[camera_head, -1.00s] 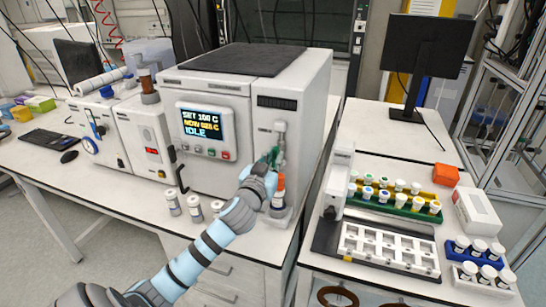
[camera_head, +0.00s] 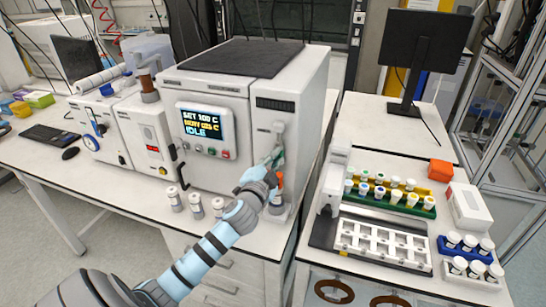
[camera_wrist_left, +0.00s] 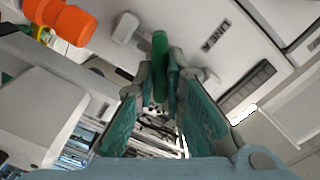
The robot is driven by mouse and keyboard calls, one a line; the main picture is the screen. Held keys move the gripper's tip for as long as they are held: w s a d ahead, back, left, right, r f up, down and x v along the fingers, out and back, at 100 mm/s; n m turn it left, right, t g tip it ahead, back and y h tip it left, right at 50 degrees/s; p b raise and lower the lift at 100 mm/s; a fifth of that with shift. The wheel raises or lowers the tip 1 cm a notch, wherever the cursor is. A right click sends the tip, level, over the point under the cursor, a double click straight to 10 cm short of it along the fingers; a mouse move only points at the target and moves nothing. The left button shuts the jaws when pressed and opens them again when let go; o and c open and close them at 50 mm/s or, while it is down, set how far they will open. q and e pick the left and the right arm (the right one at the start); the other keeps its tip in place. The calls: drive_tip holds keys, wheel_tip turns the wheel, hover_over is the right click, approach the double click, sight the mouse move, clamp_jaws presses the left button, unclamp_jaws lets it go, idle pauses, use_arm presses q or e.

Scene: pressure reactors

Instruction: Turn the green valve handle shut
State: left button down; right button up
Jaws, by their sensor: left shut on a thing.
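The green valve handle (camera_wrist_left: 160,52) shows between my left gripper's fingertips in the left wrist view, upright in the picture and close to the white panel lettered "LINE A". My left gripper (camera_wrist_left: 162,80) is shut on it, the fingertips touching its two sides. In the head view my left gripper (camera_head: 274,160) is at the front right of the white reactor (camera_head: 217,95), below its dark vent. There the fingers and wrist hide most of the handle. My right gripper is in neither view.
An orange-topped part (camera_wrist_left: 68,20) is close to the gripper in the left wrist view. Several small vials (camera_head: 196,206) stand at the bench edge below the reactor. Vial racks (camera_head: 390,198) and a white tray (camera_head: 385,243) fill the right-hand bench.

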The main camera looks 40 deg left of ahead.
use_arm(q)
drive_tip(key=shift+f+m, duration=0.2)
drive_tip(key=shift+m, duration=1.6)
drive_tip(key=shift+f+m, duration=0.15)
drive_tip(key=shift+m, duration=1.65)
drive_tip(key=c, duration=1.7)
unclamp_jaws()
drive_tip(key=shift+o, duration=0.2)
drive_tip(key=shift+r, duration=0.1)
drive_tip(key=shift+s, duration=0.1)
drive_tip(key=v, duration=1.2)
